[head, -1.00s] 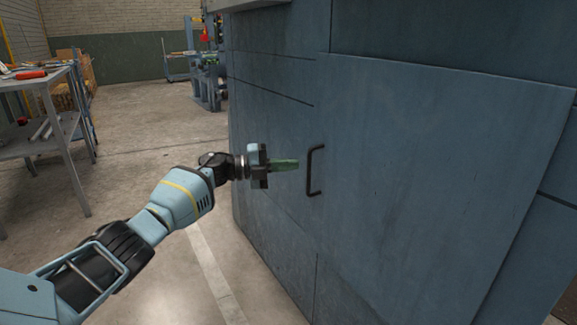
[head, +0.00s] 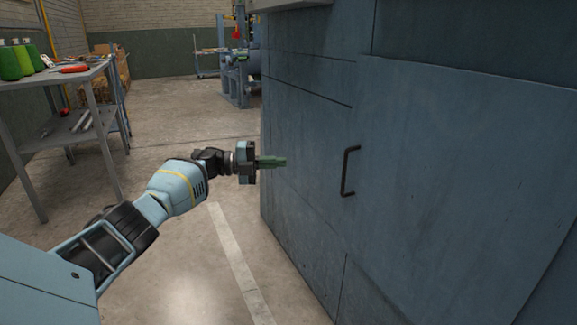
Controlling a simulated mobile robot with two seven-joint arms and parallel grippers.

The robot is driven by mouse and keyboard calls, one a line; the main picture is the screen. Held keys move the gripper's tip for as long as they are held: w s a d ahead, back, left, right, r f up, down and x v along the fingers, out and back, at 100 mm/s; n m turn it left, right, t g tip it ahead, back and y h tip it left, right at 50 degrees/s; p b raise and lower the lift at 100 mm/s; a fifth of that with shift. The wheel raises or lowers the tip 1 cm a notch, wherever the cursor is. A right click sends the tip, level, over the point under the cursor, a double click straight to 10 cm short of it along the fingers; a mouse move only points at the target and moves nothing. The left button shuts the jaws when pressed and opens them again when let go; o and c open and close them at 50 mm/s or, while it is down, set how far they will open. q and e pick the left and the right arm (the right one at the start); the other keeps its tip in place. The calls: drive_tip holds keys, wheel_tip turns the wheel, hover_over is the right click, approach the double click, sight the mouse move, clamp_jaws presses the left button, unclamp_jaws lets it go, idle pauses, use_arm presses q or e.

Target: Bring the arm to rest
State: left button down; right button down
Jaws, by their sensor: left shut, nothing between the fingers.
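My left arm reaches in from the lower left. My left gripper (head: 273,162), with green fingers, is shut and empty. It points right, toward the big blue-grey cabinet (head: 440,190). In the picture the fingertips lie left of the black door handle (head: 348,171), with a gap between them and the handle. The cabinet door looks closed. My right gripper does not show.
A blue machine (head: 238,62) stands at the back. Concrete floor (head: 170,120) lies open between them, with a pale painted line.

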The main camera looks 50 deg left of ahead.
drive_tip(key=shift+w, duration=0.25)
